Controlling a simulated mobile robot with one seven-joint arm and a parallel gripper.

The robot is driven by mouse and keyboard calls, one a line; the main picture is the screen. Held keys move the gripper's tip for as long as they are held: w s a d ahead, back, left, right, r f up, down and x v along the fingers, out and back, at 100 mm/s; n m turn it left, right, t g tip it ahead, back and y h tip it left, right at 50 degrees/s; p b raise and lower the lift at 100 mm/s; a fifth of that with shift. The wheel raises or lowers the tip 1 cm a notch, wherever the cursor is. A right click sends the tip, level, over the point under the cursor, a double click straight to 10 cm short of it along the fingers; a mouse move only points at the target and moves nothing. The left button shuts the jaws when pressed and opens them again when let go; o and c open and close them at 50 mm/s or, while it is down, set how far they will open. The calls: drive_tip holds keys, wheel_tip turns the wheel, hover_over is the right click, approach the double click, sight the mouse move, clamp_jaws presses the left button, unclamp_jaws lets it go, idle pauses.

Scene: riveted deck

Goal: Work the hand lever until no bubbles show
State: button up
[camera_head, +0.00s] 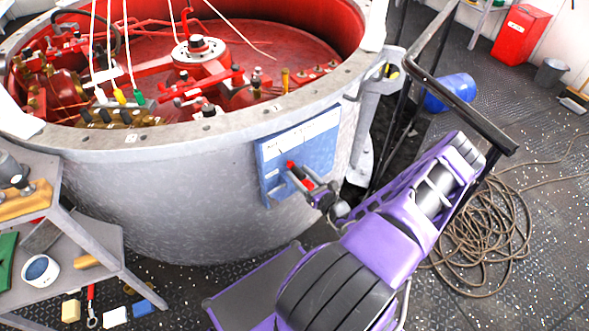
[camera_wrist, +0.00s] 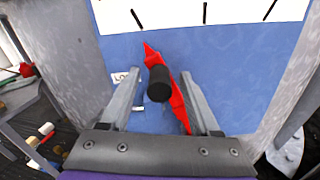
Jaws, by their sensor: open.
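A red hand lever (camera_wrist: 178,98) with a black cylindrical knob (camera_wrist: 159,84) is mounted on a blue panel (camera_wrist: 230,60). The blue panel (camera_head: 322,150) is on the outer wall of a large grey drum; the lever's red tip (camera_head: 291,164) shows there too. My gripper (camera_wrist: 160,76) is open, with one finger on each side of the knob in the wrist view. The knob lies between the fingers with gaps. In the head view my gripper (camera_head: 300,178) is in front of the panel and partly hides the lever. No bubbles can be made out.
A white plate (camera_wrist: 195,10) with dark strokes is above the lever. The grey drum (camera_head: 180,190) is open on top, with red machinery inside. A black rail (camera_head: 460,105) passes near my arm. A coiled hose (camera_head: 480,240) lies on the right floor; a shelf (camera_head: 90,245) stands left.

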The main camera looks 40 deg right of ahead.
sight(295, 169)
drive_tip(key=shift+w, duration=1.7)
clamp_jaws()
drive_tip(key=shift+d, duration=0.1)
